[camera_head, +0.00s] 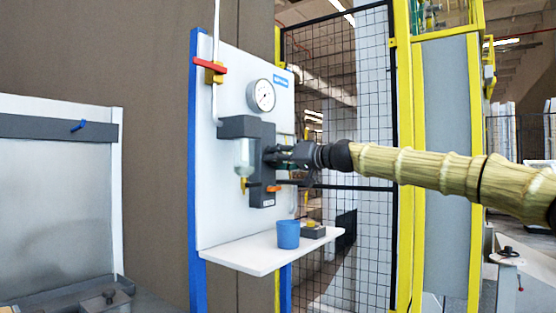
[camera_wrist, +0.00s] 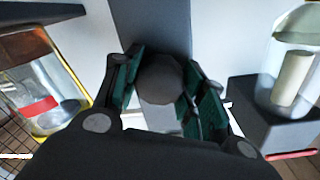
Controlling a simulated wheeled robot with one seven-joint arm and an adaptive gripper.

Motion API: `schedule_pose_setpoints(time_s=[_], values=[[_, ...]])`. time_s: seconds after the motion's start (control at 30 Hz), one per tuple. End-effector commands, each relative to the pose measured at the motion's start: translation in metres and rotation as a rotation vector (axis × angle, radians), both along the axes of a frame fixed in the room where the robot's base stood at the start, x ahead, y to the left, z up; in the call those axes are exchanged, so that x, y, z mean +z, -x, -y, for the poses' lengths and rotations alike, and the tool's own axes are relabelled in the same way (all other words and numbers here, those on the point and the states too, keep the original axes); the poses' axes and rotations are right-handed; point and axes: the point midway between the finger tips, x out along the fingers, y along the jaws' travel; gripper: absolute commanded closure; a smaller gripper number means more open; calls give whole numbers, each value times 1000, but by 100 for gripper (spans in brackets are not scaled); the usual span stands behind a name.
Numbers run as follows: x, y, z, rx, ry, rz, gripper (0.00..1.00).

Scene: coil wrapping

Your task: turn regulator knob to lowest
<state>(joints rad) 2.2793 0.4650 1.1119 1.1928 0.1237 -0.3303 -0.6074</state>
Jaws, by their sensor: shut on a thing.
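The regulator (camera_head: 262,135) is a dark grey unit on a white upright panel, with a round white pressure gauge (camera_head: 261,95) above it. My gripper (camera_head: 275,158) reaches in from the right and meets the front of the regulator. In the wrist view the dark round regulator knob (camera_wrist: 161,79) sits between the green-padded fingers of my gripper (camera_wrist: 163,90), which are shut on it. The knob itself is hidden by the gripper in the head view. No marking on the knob shows, so its turn position cannot be told.
A clear filter bowl (camera_head: 244,158) hangs left of the regulator. A red-handled valve (camera_head: 212,68) is above left. A white shelf (camera_head: 262,256) below holds a blue cup (camera_head: 288,234) and a small dark block (camera_head: 313,230). A black mesh fence (camera_head: 335,80) stands behind right.

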Motion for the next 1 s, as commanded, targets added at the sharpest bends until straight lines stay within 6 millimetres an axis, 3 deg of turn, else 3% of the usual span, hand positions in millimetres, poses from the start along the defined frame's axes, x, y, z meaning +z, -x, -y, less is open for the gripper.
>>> schedule_pose_setpoints(time_s=[0.07,0.1,0.2,0.67,1.0], values=[[-2,0,0,0,2,-2,83],[-2,0,0,0,2,-2,55],[-2,0,0,0,2,-1,37],[0,3,5,0,-1,-1,37],[1,33,43,0,-2,-1,37]])
